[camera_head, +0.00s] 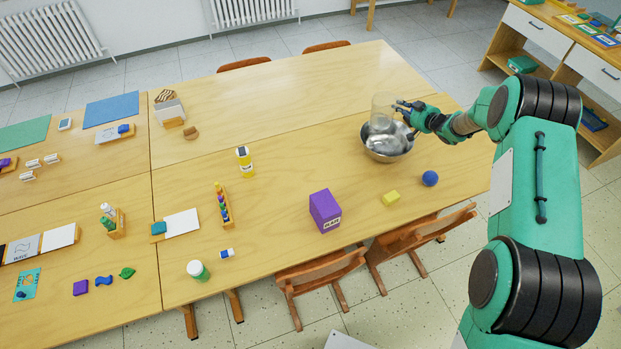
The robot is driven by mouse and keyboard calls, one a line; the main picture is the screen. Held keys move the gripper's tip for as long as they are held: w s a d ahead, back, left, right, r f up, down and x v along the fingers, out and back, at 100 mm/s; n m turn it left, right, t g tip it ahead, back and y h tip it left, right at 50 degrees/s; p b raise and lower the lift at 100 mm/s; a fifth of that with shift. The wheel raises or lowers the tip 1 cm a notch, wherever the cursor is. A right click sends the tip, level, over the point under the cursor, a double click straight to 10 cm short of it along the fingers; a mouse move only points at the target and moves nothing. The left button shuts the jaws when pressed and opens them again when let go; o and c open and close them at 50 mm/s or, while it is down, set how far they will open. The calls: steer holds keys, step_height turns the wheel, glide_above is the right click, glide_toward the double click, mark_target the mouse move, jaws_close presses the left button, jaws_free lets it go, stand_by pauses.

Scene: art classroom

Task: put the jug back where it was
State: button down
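The jug (381,107) is clear and see-through, at the right part of the table. It appears upright, with its lower part over the metal bowl (380,151) in the picture; I cannot tell whether it touches the bowl. My gripper (401,107) comes in from the right, its dark fingers at the jug's right side. The fingers appear closed on the jug there, though the grip is small in view.
A yellow bottle (244,161) stands farther left. The table's back right part is clear. Chairs (320,277) line the front edge.

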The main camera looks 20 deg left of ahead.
steer(key=s+a+n+g+y+b, duration=0.3)
steer(key=s+a+b, duration=0.5)
steer(key=s+a, duration=1.45)
step_height(320, 180, down, 7)
steer(key=n+g, duration=0.1)
steer(key=shift+w+a+h, duration=0.3)
steer(key=shift+a, duration=0.05)
steer(key=shift+f, duration=0.15)
steer(key=shift+f+b, duration=0.65)
steer(key=shift+f, duration=2.35)
steer(key=shift+f+b, duration=0.5)
steer(key=shift+f, duration=1.4)
steer(key=shift+f, duration=0.1)
